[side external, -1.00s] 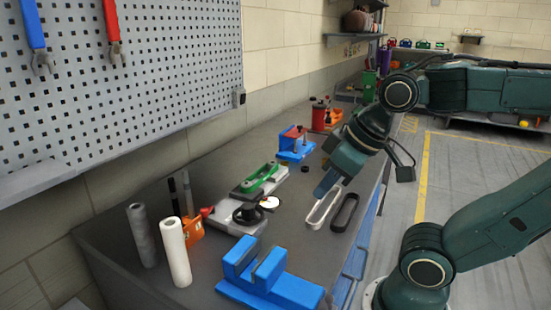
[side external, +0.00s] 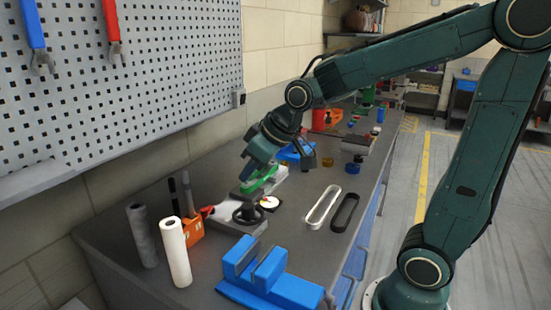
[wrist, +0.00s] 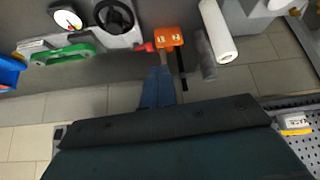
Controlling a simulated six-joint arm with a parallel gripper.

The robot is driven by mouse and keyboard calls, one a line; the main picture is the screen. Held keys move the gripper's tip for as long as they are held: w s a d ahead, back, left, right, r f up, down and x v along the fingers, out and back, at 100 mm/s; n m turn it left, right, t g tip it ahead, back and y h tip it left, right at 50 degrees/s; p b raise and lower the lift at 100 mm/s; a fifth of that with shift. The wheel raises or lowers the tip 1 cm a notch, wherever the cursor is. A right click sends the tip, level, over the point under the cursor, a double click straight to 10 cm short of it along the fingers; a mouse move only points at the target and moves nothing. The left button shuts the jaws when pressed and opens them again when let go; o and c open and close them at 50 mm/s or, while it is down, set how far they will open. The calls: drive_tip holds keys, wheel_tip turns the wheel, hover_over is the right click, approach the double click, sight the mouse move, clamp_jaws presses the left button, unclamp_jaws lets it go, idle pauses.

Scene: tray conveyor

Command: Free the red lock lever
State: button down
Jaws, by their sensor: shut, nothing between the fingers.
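A small red piece, which may be the lock lever (side external: 207,211), shows between the orange block and the grey plate with the black handwheel. In the wrist view the red piece (wrist: 146,47) points from the orange block (wrist: 168,38) toward the handwheel plate (wrist: 124,40). I cannot tell which part it is fixed to. My gripper (side external: 245,174) is above the bench, near the green handle (side external: 262,182). In the wrist view its blue fingers (wrist: 158,75) are closed together and empty, pointing toward the orange block, apparently apart from the red piece.
A black handwheel (side external: 248,214) and white dial (side external: 269,203) stand beside the green handle. A white roll (side external: 175,252) and grey roll (side external: 142,235) stand at the left. A blue slotted block (side external: 268,278) is in front. White (side external: 322,207) and black (side external: 345,212) loops lie right.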

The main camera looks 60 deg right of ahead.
drive_tip(key=t, duration=0.1)
approach(208, 211)
drive_tip(key=w+r, duration=0.2)
drive_tip(key=shift+w+r+y, duration=0.1)
drive_tip(key=shift+r+y, duration=0.2)
drive_tip(key=shift+x, duration=4.95)
